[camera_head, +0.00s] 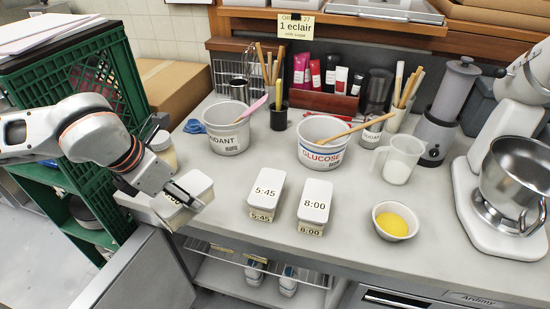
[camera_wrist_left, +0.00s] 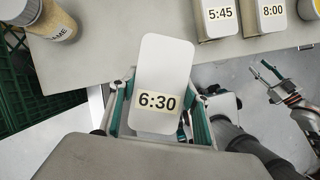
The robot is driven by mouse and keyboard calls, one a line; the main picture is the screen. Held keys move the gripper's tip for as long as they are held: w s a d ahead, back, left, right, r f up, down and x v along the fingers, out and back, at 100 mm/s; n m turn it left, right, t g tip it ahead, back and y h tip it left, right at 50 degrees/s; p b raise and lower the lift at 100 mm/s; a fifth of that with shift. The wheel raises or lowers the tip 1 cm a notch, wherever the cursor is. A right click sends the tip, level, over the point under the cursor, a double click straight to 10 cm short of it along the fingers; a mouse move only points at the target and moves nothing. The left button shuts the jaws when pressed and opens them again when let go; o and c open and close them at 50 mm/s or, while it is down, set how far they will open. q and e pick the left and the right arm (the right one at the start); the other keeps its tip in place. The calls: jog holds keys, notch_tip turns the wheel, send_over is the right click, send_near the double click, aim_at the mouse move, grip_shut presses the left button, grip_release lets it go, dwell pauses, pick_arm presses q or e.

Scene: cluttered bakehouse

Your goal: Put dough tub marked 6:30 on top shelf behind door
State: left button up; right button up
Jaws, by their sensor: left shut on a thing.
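The white-lidded dough tub marked 6:30 (camera_wrist_left: 165,62) is held between the fingers of my left gripper (camera_wrist_left: 160,120). In the head view the tub (camera_head: 196,187) is at the counter's front-left edge, with my left gripper (camera_head: 182,196) around it and its label partly hidden. The tubs marked 5:45 (camera_head: 265,190) and 8:00 (camera_head: 315,200) stand on the counter to its right. A grey door panel (camera_head: 145,278) stands open below the counter. Right of it, a wire shelf (camera_head: 285,268) shows under the countertop. What may be my right gripper (camera_wrist_left: 285,92) shows small in the left wrist view.
A green crate stack (camera_head: 105,150) stands at left, close to my left arm. A jar (camera_head: 163,148) is near the tub. White buckets (camera_head: 228,127), a yellow-filled bowl (camera_head: 395,222) and a mixer (camera_head: 510,180) crowd the counter. Bottles (camera_head: 288,281) stand below the wire shelf.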

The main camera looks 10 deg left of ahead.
pick_arm(q)
jog(key=shift+w+d+f+b, duration=0.25)
jog(key=shift+w+f+b, duration=0.15)
jog(key=shift+b, duration=0.75)
jog(key=shift+w+d+b, duration=0.1)
jog(key=shift+w+b, duration=0.1)
jog(key=shift+b, duration=0.4)
jog(key=w+d+p, duration=0.1)
jog(key=w+d, duration=0.3)
jog(key=w, duration=0.4)
jog(key=w+d+f+p, duration=0.1)
jog(key=w+d, duration=0.3)
jog(key=w, duration=0.5)
jog(key=w+d+p, duration=0.2)
jog(key=w+d, duration=0.2)
jog(key=w, duration=0.5)
jog(key=shift+w+d+f, duration=0.1)
jog(key=shift+w+f, duration=0.1)
jog(key=shift+f, duration=0.45)
notch_tip(320, 180, down, 4)
jog(key=shift+r+b, duration=0.15)
jog(key=shift+b, duration=1.05)
jog(key=shift+f, duration=0.4)
jog(key=shift+r, duration=0.15)
pick_arm(e)
jog(key=shift+w+a+f, duration=0.25)
jog(key=shift+a+f, duration=0.4)
jog(key=shift+f, duration=0.15)
jog(key=shift+r+y, duration=0.1)
jog(key=shift+y, duration=0.2)
